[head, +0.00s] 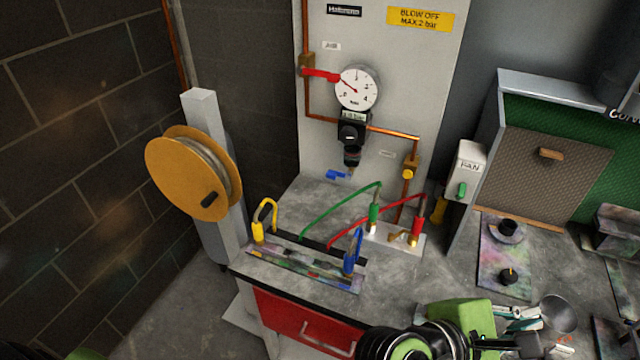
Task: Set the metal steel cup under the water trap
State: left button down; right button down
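The metal steel cup (558,313) is at the lower right, its round mouth showing. My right gripper (545,332) is right beside it at the bench's front, its fingers overlapping the cup's near left side in the picture. Whether the fingers grip the cup or stand apart around it I cannot tell. The water trap (352,157) is a dark bowl under the regulator and round gauge on the pale wall panel. A blue drain lever (338,175) sits at its bottom, above the bench. My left gripper is out of view.
The grey bench (325,195) is bare just below the trap. Green and red hoses (342,209) arch in front of it, near a paint-stained rack (305,268) with yellow and blue tools. A stained board (505,255) with black pots lies right. A fan switch box (466,170) stands behind.

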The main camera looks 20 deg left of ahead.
aim_at(345, 201)
jog(key=i+j, duration=0.1)
jog(key=j, duration=0.65)
jog(key=i+j+z, duration=0.15)
jog(key=j, duration=1.4)
jog(key=i+j, duration=0.15)
jog(key=j, duration=0.15)
jog(key=i+j+z, duration=0.1)
jog(key=i+j, duration=0.45)
